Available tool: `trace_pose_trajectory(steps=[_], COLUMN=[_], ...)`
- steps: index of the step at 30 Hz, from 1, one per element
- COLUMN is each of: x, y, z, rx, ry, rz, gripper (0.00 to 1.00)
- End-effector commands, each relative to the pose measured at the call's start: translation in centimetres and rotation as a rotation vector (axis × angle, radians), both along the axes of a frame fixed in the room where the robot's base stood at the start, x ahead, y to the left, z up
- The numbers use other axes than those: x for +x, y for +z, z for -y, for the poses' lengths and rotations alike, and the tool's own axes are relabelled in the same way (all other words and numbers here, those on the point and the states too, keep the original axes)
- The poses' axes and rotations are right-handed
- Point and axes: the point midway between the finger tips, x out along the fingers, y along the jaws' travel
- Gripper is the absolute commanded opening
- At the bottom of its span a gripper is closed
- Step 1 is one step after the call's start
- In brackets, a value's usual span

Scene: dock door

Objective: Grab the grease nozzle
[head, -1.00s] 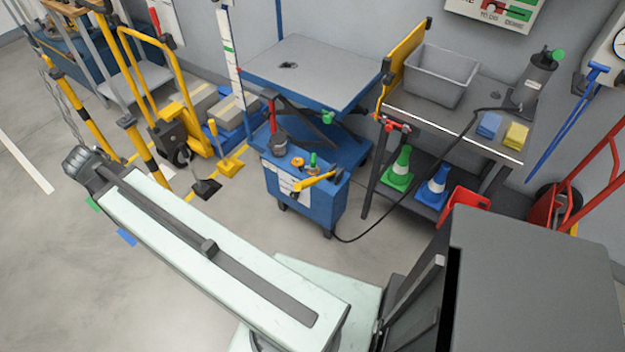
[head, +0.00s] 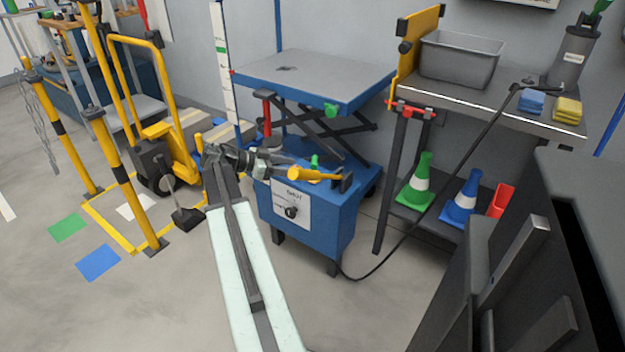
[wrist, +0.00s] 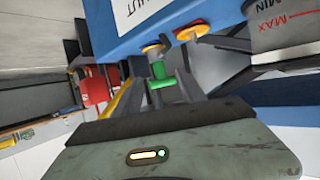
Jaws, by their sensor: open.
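My gripper (head: 292,166) is open above the top of the blue cart (head: 335,225), reaching over it from the left in the head view. In the wrist view my gripper's fingers (wrist: 163,62) point toward the cart, with a small green T-shaped piece (wrist: 160,82) showing between them. The green piece (head: 315,161) also stands at the cart top in the head view, just beyond the fingers. I cannot tell for certain which piece is the grease nozzle, or whether the fingers touch anything. A black hose (head: 440,190) runs from the bench to the cart's foot.
A yellow-handled piece (head: 310,174) lies by the cart's front edge. The blue lift table (head: 310,78) stands behind; the bench (head: 470,98) is right.

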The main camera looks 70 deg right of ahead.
Motion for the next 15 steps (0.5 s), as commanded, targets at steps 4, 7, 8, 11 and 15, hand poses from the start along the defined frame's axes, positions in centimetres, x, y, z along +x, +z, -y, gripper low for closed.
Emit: trace_pose_trajectory(steps=[4, 7, 8, 11, 15], x=[-1.1, -2.5, -2.9, -3.9, -4.1], y=[-0.8, -1.7, -2.0, -2.4, -2.3], z=[1.0, 2.2, 2.6, 3.5, 3.7], rx=[0.002, 0.003, 0.003, 0.003, 0.003], ry=[-0.001, -0.001, -0.001, 0.000, 0.002], rz=[0.000, 0.000, 0.000, 0.000, 0.000], gripper=[0.48, 0.48, 0.48, 0.48, 0.48])
